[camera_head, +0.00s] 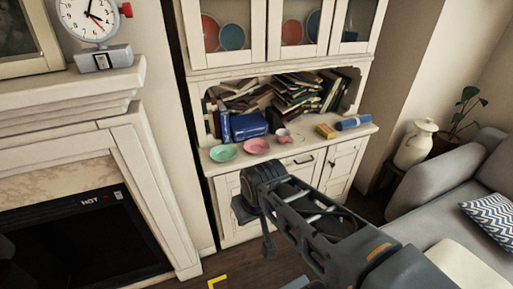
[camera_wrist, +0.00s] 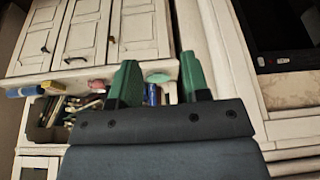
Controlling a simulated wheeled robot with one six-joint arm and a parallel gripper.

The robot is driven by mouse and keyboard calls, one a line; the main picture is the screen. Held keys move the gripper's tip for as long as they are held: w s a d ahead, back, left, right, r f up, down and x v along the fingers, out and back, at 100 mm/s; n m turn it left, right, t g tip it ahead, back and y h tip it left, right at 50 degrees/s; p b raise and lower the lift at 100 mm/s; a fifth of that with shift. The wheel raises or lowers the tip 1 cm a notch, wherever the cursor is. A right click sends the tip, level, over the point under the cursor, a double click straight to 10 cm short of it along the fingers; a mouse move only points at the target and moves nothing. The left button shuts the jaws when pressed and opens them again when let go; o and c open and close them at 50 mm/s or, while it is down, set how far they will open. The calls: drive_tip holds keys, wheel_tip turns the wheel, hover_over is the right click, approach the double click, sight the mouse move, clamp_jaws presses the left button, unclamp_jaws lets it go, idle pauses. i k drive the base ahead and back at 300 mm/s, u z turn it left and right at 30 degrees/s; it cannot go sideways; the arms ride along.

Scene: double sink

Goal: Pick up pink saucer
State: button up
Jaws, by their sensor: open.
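The pink saucer (camera_head: 256,146) lies on the cabinet ledge in the head view, between a green saucer (camera_head: 223,153) and a small pink cup (camera_head: 283,136). My gripper (camera_head: 254,222) is in front of the cabinet, below the ledge in the picture and apart from the saucer. In the wrist view my gripper (camera_wrist: 158,62) has its two green fingers spread with nothing held between them. The green saucer (camera_wrist: 158,77) shows between the fingers there. A small pink shape (camera_wrist: 97,84) shows left of the left finger; I cannot tell whether it is saucer or cup.
Blue books (camera_head: 248,126) stand behind the saucers. A yellow box (camera_head: 326,131) and a blue roll (camera_head: 353,122) lie further right on the ledge. A fireplace (camera_head: 75,225) is at left, a grey sofa (camera_head: 440,180) at right. Floor shows before the cabinet.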

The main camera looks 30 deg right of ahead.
sight(253, 145)
drive_tip(key=z, duration=1.7)
drive_tip(key=i, duration=1.4)
drive_tip(key=u, duration=3.95)
